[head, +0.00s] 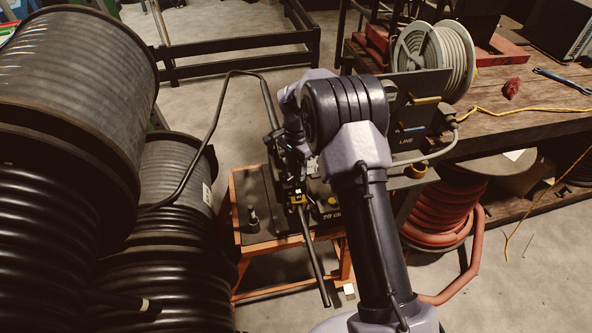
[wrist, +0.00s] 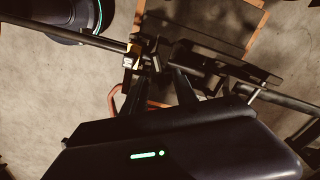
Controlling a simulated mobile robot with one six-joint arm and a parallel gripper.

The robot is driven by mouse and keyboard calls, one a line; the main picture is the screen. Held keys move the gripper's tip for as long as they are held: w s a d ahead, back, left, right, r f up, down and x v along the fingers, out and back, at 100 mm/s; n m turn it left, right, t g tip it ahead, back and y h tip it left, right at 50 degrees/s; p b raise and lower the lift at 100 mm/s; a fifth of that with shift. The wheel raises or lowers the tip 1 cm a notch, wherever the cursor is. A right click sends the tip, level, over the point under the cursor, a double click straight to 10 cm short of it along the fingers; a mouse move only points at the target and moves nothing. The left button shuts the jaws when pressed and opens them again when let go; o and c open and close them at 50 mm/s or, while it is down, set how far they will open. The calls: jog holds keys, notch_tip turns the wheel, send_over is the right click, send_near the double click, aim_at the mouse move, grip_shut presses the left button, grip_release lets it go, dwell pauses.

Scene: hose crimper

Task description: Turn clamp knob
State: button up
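A dark clamp with a small brass-yellow block (head: 298,199) grips a black hose or rod (head: 313,255) above the crimper stand. In the wrist view the brass block (wrist: 132,62) sits on the rod, upper left of centre. A small dark upright piece (wrist: 156,58), possibly the clamp knob, stands just right of it. My gripper (wrist: 160,78) points at this piece. Its two dark fingers are spread, with a gap between them. I cannot tell whether either finger touches the piece. In the head view my arm and the dark machinery largely hide the gripper.
The orange-framed stand (head: 236,262) carries the crimper. Large black hose reels (head: 75,80) crowd the left. A wooden bench (head: 520,120) with a grey hose reel (head: 437,52) is at right. A red hose coil (head: 438,215) sits below it.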

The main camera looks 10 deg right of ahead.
aim_at(296, 174)
notch_tip(296, 174, up, 16)
jog(key=p, duration=0.4)
jog(key=shift+r+p, duration=0.25)
jog(key=shift+p, duration=0.1)
